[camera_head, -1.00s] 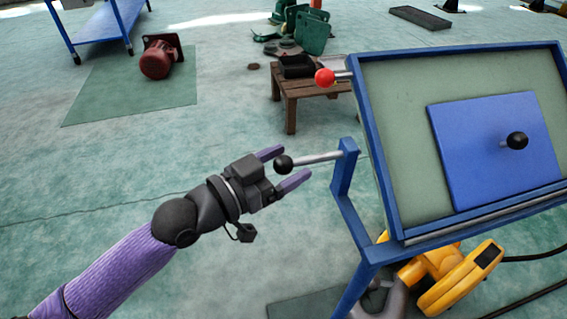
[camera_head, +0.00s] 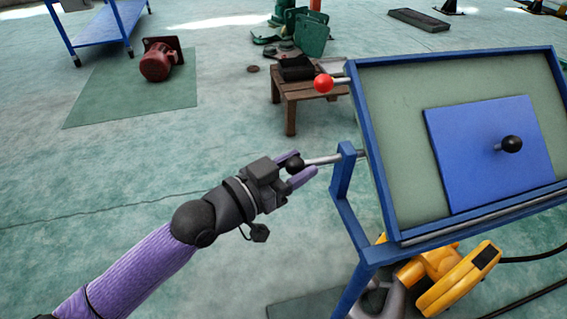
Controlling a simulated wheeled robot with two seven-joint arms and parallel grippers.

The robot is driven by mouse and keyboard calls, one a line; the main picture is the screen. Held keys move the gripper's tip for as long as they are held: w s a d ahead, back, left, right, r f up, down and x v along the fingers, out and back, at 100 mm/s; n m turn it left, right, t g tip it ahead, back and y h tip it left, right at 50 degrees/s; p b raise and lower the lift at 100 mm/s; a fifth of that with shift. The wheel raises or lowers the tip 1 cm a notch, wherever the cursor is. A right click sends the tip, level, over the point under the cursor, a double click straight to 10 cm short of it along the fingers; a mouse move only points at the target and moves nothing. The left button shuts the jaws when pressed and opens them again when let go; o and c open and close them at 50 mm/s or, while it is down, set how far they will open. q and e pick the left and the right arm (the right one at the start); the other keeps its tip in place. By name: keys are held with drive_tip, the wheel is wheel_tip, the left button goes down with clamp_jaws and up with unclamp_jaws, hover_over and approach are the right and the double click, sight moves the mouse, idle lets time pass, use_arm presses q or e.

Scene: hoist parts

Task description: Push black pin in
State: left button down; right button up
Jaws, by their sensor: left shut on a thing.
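The black pin is a silver rod with a black ball knob (camera_head: 296,164) at its left end. Its rod (camera_head: 325,159) runs right into a blue bracket (camera_head: 345,154) at the left of the tilted blue frame. A length of rod shows between the knob and the bracket. My left gripper (camera_head: 302,167) is shut on the black knob, one purple finger on each side of it. The gripper partly hides the knob. My right gripper is not in view.
A red-knobbed pin (camera_head: 324,83) stands higher on the same frame (camera_head: 385,180). A blue plate with a black knob (camera_head: 511,144) lies on the panel. A wooden stool (camera_head: 291,98) stands behind. A yellow hoist part (camera_head: 458,278) sits below.

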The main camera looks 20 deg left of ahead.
sight(314, 159)
use_arm(q)
drive_tip(key=shift+w+d+r+p, duration=0.1)
drive_tip(key=shift+w+d+p, duration=0.1)
drive_tip(key=shift+w+d, duration=0.3)
drive_tip(key=shift+w+d+r+p, duration=0.1)
drive_tip(key=shift+w+d+p, duration=0.15)
drive_tip(key=shift+d, duration=0.35)
drive_tip(key=shift+f, duration=0.1)
drive_tip(key=c, duration=0.7)
unclamp_jaws()
drive_tip(key=o, duration=0.4)
drive_tip(key=shift+w+d, duration=0.1)
drive_tip(key=shift+w, duration=0.1)
drive_tip(key=shift+s, duration=0.1)
